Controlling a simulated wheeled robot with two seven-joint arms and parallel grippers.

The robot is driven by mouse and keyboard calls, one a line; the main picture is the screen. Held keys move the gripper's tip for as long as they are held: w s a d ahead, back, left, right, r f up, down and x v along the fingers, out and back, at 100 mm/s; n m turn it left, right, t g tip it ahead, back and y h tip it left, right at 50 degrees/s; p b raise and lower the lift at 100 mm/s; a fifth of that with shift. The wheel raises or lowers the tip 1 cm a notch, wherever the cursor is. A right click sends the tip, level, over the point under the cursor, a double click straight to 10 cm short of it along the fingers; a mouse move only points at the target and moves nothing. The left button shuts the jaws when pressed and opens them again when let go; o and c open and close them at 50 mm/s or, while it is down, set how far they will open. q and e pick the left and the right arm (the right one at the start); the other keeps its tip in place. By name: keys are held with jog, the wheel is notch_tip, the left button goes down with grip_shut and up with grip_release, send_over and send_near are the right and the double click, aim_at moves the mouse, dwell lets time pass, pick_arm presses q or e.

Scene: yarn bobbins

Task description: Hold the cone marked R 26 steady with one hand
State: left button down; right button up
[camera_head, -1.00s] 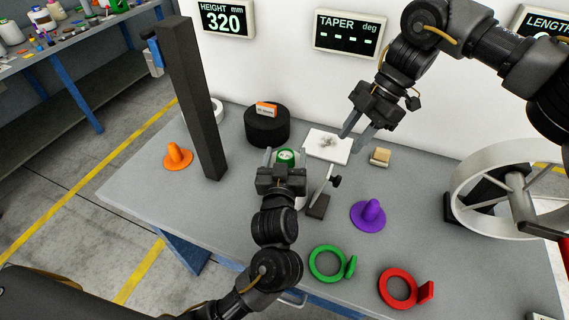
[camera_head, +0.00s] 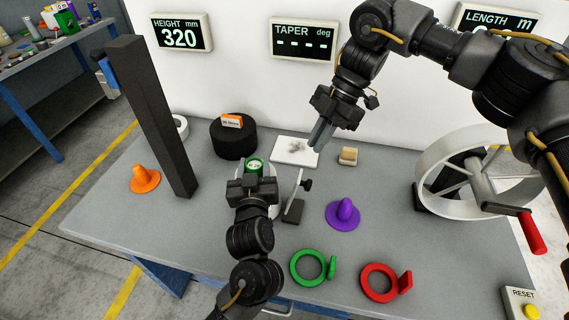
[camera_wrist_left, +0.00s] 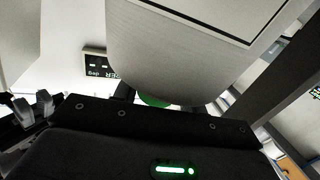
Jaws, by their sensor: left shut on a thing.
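A pale cone with a green top (camera_head: 254,164) stands upright on the table, its body mostly hidden behind my left gripper (camera_head: 253,174). No R 26 mark is readable on it. My left gripper is shut on this cone, with its fingers at the cone's sides. In the left wrist view the cone's pale body (camera_wrist_left: 190,50) fills the upper middle, with a dark line across it and a bit of green below. My right gripper (camera_head: 321,136) hangs empty above the right edge of the white pad (camera_head: 288,159); whether its fingers are apart is unclear.
A dark post (camera_head: 150,115) stands left, near an orange cone-shaped piece (camera_head: 145,179). A black cylinder (camera_head: 233,139) is behind. A small stand (camera_head: 293,211), purple piece (camera_head: 344,214), green ring (camera_head: 296,267), red ring (camera_head: 366,283) and handwheel (camera_head: 428,165) lie to the right.

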aim_at(298, 180)
jog(key=shift+y, duration=0.3)
jog(key=d+f, duration=0.1)
jog(key=s+d+f, duration=0.1)
jog(key=d+f, duration=0.1)
jog(key=shift+s+f, duration=0.25)
jog(key=shift+s, duration=0.1)
grip_shut()
jog(key=shift+s+a+f+m+t+y, duration=0.25)
jog(key=shift+s+m+t, duration=0.35)
jog(key=shift+m, duration=0.9)
jog(key=shift+s+a+f+m+t+y, duration=0.2)
jog(key=shift+m+t, duration=0.65)
jog(key=shift+m, duration=0.65)
jog(key=shift+s+a+f+m+t+y, duration=0.2)
jog(key=shift+s+m+t, duration=0.45)
jog(key=shift+m, duration=0.85)
notch_tip(298, 180, down, 9)
jog(key=shift+w, duration=0.15)
jog(key=shift+r, duration=0.15)
jog(key=shift+w+a+r, duration=0.15)
jog(key=shift+a+r, duration=0.3)
jog(key=shift+a, duration=0.55)
jog(key=shift+w+a+r, duration=0.15)
jog(key=shift+a+r, duration=0.25)
jog(key=shift+a, duration=0.55)
jog(key=shift+w+a+r, duration=0.15)
jog(key=shift+a+r, duration=0.3)
jog(key=shift+a, duration=0.55)
jog(key=shift+a+r, duration=0.1)
